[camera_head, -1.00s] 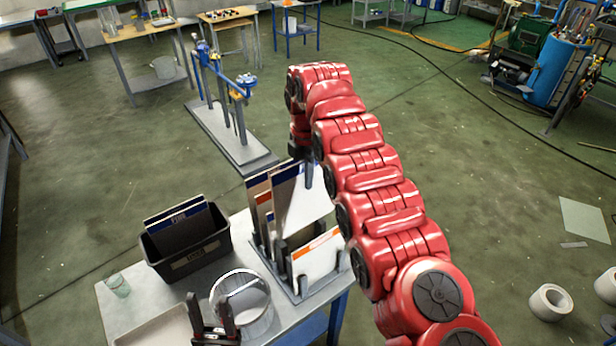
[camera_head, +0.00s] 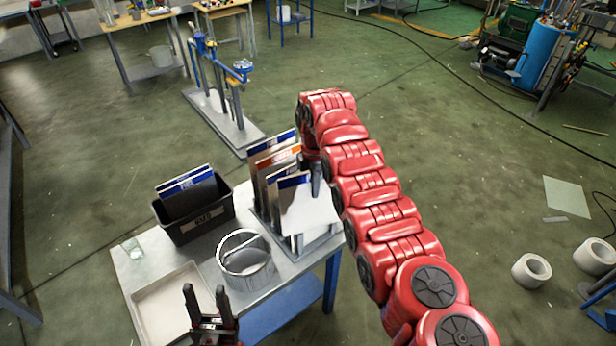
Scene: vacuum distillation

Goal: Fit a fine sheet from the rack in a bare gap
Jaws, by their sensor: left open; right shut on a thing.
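A rack (camera_head: 262,216) with dark posts stands at the right of the grey table and holds several upright sheets. One sheet at the back has a blue top band (camera_head: 270,142), and one before it has an orange band (camera_head: 280,157). A pale sheet with a blue top band (camera_head: 293,181) is at the front. My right gripper (camera_head: 316,180) is at this front sheet's upper right and appears shut on it; the arm partly hides the grip. Whether its lower edge sits in a slot cannot be told. My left gripper (camera_head: 207,300) is open and empty at the table's front.
A black labelled bin (camera_head: 208,221) with blue-banded sheets stands at the back left of the table. A glass (camera_head: 132,250), a pale tray (camera_head: 166,303) and a round metal pot (camera_head: 246,265) are near it. A blue clamp stand (camera_head: 225,112) stands behind.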

